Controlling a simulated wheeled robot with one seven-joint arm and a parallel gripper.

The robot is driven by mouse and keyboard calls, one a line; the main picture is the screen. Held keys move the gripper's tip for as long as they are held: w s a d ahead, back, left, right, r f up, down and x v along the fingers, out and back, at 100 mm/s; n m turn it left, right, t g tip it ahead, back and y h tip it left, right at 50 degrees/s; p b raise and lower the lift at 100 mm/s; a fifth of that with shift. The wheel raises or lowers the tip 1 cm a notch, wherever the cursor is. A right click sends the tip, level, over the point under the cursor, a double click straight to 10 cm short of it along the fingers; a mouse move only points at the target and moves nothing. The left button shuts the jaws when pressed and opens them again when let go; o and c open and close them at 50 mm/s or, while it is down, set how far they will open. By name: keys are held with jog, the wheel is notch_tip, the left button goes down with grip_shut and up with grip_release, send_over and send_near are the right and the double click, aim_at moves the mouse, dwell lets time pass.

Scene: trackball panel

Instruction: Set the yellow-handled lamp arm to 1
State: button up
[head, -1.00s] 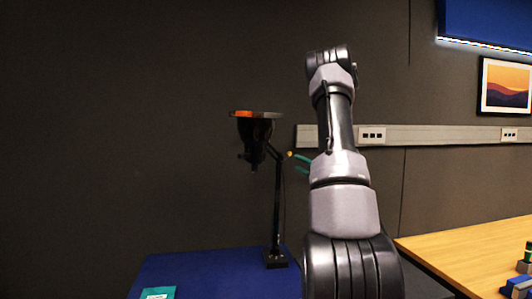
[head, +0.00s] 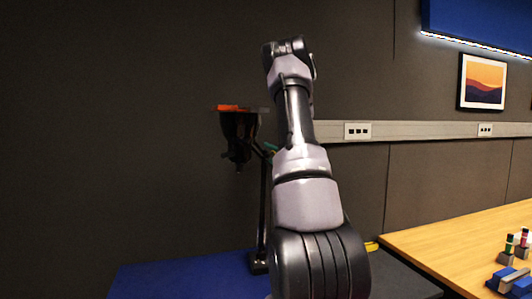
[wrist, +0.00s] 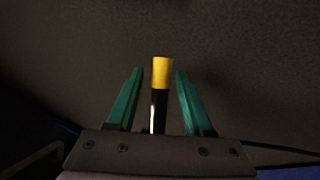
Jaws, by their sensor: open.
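A black desk lamp (head: 240,135) with an orange-red top edge stands on a blue-topped table, left of my arm in the head view. Its thin post (head: 263,205) rises from a dark base. In the wrist view the yellow handle (wrist: 162,72) tips a black rod (wrist: 159,112). My gripper (wrist: 159,74) is open, with a teal finger on each side of the handle. Gaps show on both sides, so neither finger appears to touch it. In the head view only a bit of teal finger (head: 270,147) shows; my arm hides the handle.
The blue tabletop (head: 180,278) is bare to the left of the lamp. A wooden desk (head: 460,240) with small coloured items (head: 510,250) stands at right. A small yellow object (head: 371,246) shows beside my arm. A grey rail with sockets (head: 358,131) runs along the dark wall.

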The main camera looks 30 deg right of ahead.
jog(key=shift+x, duration=0.95)
grip_shut()
jog(key=shift+s, duration=0.1)
dwell(0.7)
